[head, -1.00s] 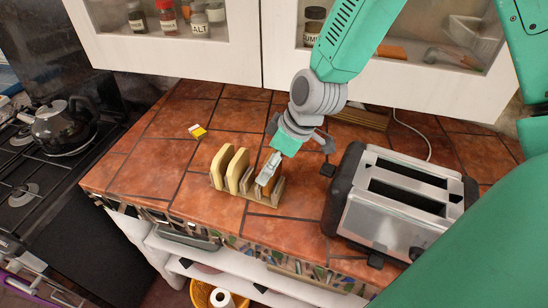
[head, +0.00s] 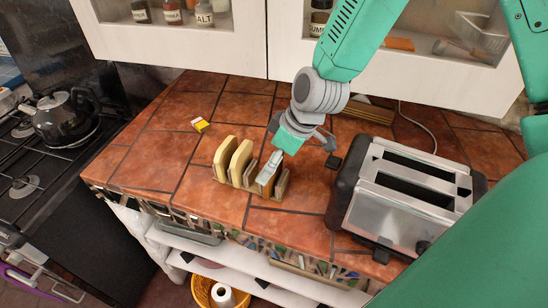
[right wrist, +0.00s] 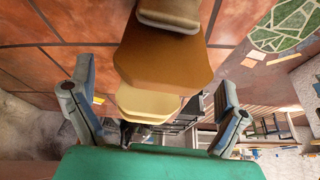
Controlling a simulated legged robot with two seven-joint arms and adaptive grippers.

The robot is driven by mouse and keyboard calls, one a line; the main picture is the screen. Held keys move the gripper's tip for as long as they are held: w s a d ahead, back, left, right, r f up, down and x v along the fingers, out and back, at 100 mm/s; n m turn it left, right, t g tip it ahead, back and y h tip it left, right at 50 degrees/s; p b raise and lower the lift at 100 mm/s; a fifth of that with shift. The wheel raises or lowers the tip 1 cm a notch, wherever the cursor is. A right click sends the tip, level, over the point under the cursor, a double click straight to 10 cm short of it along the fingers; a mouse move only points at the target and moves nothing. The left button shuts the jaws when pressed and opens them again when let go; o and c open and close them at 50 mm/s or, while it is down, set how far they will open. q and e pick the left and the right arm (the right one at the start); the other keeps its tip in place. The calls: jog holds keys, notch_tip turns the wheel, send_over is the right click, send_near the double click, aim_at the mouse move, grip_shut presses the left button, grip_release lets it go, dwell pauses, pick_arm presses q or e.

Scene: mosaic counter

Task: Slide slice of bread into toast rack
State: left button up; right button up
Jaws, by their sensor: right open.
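The wooden toast rack (head: 251,192) stands on the tiled counter. Two pale slices of bread, one at the left (head: 223,158) and one beside it (head: 241,160), stand upright in it. A third slice (head: 266,178) stands at the rack's right part, partly hidden by my right gripper (head: 276,165). In the right wrist view a shaded brown slice (right wrist: 163,58) lies between the widely spread fingers, with clear gaps on both sides. A paler slice (right wrist: 145,103) shows beyond it. My right gripper is open just above the rack. My left gripper is out of view.
A steel toaster (head: 408,200) with empty-looking slots stands right of the rack. The stove with a kettle (head: 62,115) is at the left. White cabinets (head: 170,50) hang behind. The counter's left part is clear.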

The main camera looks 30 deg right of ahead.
jog(key=shift+a, duration=0.15)
jog(key=shift+o, duration=0.6)
jog(key=shift+d+r, duration=0.1)
jog(key=shift+d, duration=0.2)
jog(key=v, duration=1.1)
jog(key=shift+r, duration=0.3)
jog(key=shift+s+d, duration=0.1)
